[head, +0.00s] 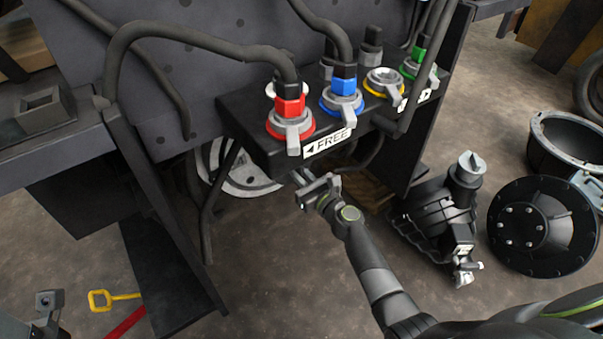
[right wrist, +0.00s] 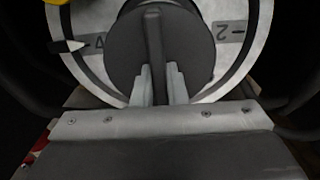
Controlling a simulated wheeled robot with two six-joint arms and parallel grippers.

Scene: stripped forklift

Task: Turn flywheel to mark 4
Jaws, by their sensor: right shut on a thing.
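The flywheel (head: 232,170) is a pale disc low behind the dark panel in the head view, partly hidden by the frame and hoses. In the right wrist view its pale ring (right wrist: 258,50) surrounds a dark hub (right wrist: 195,45) with a raised bar (right wrist: 154,45). A mark 4 (right wrist: 97,42) shows at the left and a mark 2 (right wrist: 222,32) at the right. A white-tipped pointer (right wrist: 68,46) lies level with the 4, its tip close to it. My right gripper (right wrist: 160,85) is shut on the bar; it also shows in the head view (head: 302,180). My left gripper is not in view.
Above my right gripper is a coupling block with red (head: 290,118), blue (head: 342,97), yellow (head: 384,82) and green (head: 420,62) fittings and a FREE label (head: 328,142). Hoses hang around the flywheel. Black parts (head: 543,228) stand on the floor at right.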

